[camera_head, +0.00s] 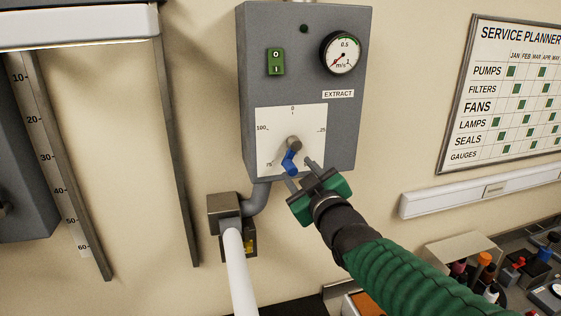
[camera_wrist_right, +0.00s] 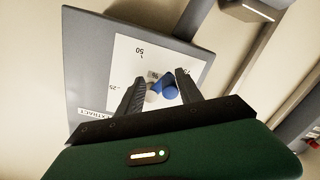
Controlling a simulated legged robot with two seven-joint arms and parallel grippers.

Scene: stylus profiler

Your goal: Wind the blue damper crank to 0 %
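The blue damper crank (camera_head: 290,161) is on a white dial plate (camera_head: 275,120) on the grey extract box. Its arm points down and slightly left from a grey hub (camera_head: 294,143), roughly between the 50 side and 75. My right gripper (camera_head: 301,174) is open just below and right of the crank's lower end. In the wrist view, the open right gripper (camera_wrist_right: 161,78) has a finger on each side of the blue crank (camera_wrist_right: 168,90), with gaps visible. The gripper hides the plate's lower part in the head view. My left gripper is not in view.
The grey extract box (camera_head: 300,75) carries a round gauge (camera_head: 341,53) and a green switch (camera_head: 276,62). A grey pipe elbow (camera_head: 257,200) and a white tube (camera_head: 238,265) are below left. Bench items stand at lower right.

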